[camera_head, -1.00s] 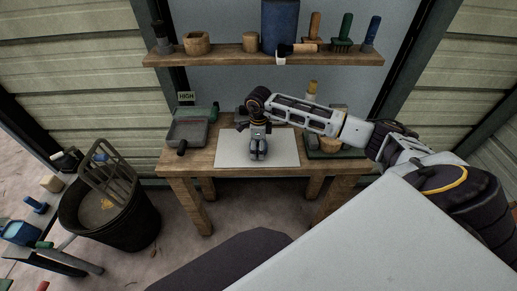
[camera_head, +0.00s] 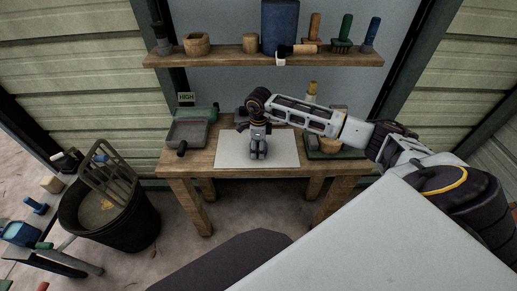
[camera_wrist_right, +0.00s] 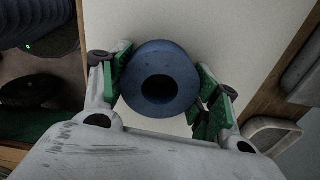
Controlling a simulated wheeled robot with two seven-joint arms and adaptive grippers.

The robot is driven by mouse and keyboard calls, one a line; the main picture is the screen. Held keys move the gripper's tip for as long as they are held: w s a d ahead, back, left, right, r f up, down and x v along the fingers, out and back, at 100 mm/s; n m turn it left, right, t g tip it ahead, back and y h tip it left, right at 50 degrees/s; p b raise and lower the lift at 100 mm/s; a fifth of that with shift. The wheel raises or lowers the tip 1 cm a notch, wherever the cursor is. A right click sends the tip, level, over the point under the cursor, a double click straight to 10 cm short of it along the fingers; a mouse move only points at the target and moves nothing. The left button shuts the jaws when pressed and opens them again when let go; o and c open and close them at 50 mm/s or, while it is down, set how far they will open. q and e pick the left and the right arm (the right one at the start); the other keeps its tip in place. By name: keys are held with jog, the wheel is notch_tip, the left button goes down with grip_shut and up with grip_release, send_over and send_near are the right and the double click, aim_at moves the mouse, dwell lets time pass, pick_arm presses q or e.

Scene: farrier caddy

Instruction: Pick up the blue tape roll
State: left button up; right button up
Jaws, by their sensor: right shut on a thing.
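The blue tape roll (camera_wrist_right: 160,60) is a thick dark-blue ring with a dark centre hole. It sits between the green pads of my right gripper (camera_wrist_right: 166,88) in the right wrist view, with the pads closed on its sides. In the head view my right gripper (camera_head: 259,150) points down over the white mat (camera_head: 229,150) on the wooden workbench. The roll is mostly hidden there by the gripper. I cannot tell whether the roll touches the mat. My left gripper is not in view.
A grey tray (camera_head: 187,132) stands at the bench's left, with a green tool behind it. A green-based holder (camera_head: 322,154) is at the right. A wooden shelf (camera_head: 220,58) with brushes and containers hangs above. A black bin (camera_head: 125,222) stands on the floor at left.

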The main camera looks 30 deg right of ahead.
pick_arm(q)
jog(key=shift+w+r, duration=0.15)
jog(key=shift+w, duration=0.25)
pick_arm(e)
jog(key=shift+r, duration=0.15)
jog(key=shift+r+p, duration=0.35)
jog(key=shift+r, duration=0.1)
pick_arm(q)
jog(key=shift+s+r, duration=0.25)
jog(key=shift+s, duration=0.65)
pick_arm(e)
jog(key=shift+r, duration=0.15)
jog(key=shift+r, duration=0.1)
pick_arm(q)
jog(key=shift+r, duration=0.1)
pick_arm(e)
jog(key=shift+r, duration=0.1)
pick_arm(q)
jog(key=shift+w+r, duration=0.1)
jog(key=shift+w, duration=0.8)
